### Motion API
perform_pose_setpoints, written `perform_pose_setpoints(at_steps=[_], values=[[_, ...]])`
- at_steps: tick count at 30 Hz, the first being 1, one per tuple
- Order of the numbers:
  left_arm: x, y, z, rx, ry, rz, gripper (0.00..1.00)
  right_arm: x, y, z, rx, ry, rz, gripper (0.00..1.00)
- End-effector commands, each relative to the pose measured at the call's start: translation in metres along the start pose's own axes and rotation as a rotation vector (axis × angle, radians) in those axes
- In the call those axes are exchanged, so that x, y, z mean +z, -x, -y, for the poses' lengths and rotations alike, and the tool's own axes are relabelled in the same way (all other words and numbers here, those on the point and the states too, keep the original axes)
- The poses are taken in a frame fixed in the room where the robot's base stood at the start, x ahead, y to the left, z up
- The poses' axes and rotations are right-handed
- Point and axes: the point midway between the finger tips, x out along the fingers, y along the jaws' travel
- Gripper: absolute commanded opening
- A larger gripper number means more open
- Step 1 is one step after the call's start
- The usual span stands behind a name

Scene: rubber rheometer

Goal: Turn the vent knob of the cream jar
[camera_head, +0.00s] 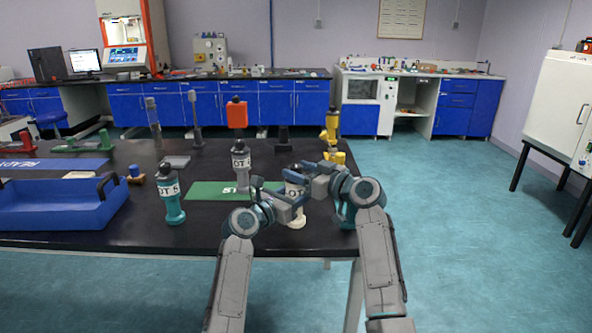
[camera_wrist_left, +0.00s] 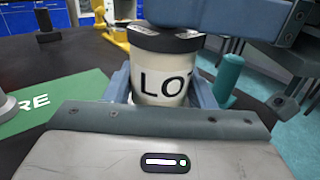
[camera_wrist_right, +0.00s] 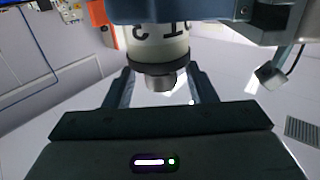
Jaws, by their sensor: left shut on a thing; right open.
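The cream jar (camera_head: 297,219) stands upright near the table's front edge, its upper part mostly behind my grippers. In the left wrist view the jar (camera_wrist_left: 160,75) has a dark collar and black "LO" lettering. My left gripper (camera_head: 287,209) is shut around its body, one finger on each side. My right gripper (camera_head: 300,177) is at the jar's top. In the right wrist view, which shows the jar inverted, the grey vent knob (camera_wrist_right: 161,80) lies between the open right fingers, with gaps on both sides.
A teal jar (camera_head: 171,205) stands to the left and another teal object (camera_wrist_left: 228,75) is close to the right. A grey jar (camera_head: 240,160) stands behind by the green mat (camera_head: 207,190). A blue tray (camera_head: 60,217) is at far left. A yellow object (camera_head: 333,130) stands behind my right arm.

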Motion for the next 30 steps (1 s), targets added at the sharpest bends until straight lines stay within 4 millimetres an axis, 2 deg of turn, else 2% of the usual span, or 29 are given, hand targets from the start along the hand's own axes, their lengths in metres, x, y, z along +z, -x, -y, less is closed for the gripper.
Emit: perform_pose_setpoints(at_steps=[5, 14, 18, 21, 30], values=[[-0.001, 0.000, 0.000, 0.000, 0.000, -0.001, 0.24, 0.000, -0.014, 0.001, 0.000, 0.000, 0.000, 0.51], [-0.001, 0.000, 0.000, 0.000, 0.000, -0.001, 0.24, 0.000, -0.015, 0.000, 0.000, 0.001, 0.000, 0.51], [-0.001, 0.000, 0.000, 0.000, 0.000, -0.001, 0.24, 0.000, -0.015, 0.000, 0.000, 0.000, 0.000, 0.23], [-0.001, 0.000, 0.000, 0.000, 0.000, -0.001, 0.24, 0.000, -0.015, 0.000, 0.000, 0.000, 0.000, 0.07], [-0.001, 0.000, 0.000, 0.000, 0.000, -0.001, 0.24, 0.001, -0.016, 0.002, 0.089, 0.000, 0.002, 0.07]])
